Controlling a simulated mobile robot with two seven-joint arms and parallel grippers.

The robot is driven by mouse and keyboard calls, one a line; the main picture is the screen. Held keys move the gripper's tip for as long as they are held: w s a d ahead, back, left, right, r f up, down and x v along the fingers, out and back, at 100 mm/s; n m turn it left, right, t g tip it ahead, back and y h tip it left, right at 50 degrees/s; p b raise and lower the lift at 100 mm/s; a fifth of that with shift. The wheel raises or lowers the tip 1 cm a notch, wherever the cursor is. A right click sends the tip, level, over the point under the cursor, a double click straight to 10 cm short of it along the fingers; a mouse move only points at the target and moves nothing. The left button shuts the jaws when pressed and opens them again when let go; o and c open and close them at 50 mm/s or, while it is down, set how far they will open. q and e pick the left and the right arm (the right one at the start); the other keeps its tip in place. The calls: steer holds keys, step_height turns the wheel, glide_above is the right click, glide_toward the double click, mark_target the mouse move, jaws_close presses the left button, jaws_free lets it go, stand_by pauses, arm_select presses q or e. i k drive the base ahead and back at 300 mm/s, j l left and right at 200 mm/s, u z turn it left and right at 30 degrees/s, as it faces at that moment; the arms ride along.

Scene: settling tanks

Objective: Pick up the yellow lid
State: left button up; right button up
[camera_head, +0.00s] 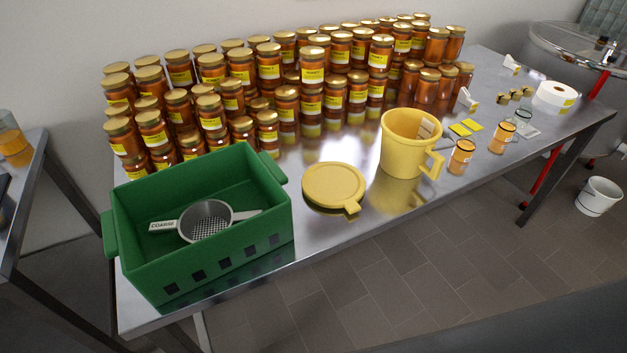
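The yellow lid (334,186) is round with a small tab at its front right. It lies flat on the steel table, between the green crate and the yellow jug, touching neither. The yellow jug (402,148) stands upright and open, with its handle toward the right. Neither of my grippers shows in the head view.
A green crate (215,264) at the table's front left holds a strainer (206,220) marked "COARSE". Many honey jars (312,66) stand stacked along the back. Small glass jars (461,157) and a label roll (556,96) are at right. The table before the lid is clear.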

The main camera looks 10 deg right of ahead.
mark_target(330, 183)
steer(key=l+u, duration=0.1)
steer(key=u, duration=0.3)
steer(key=l+u, duration=0.1)
steer(key=u, duration=0.3)
steer(key=k+l+u, duration=0.1)
steer(key=l+u, duration=0.2)
steer(key=k+l+u, duration=0.1)
steer(key=l+u, duration=0.2)
steer(key=l, duration=0.25)
steer(key=k+l+u, duration=0.15)
steer(key=l, duration=0.25)
steer(key=k+l+u, duration=0.15)
steer(key=l, duration=0.25)
steer(key=k+l, duration=0.25)
steer(key=l, duration=0.15)
steer(key=k+l, duration=0.25)
steer(key=l, duration=0.15)
steer(key=k+l, duration=0.25)
steer(key=l, duration=0.2)
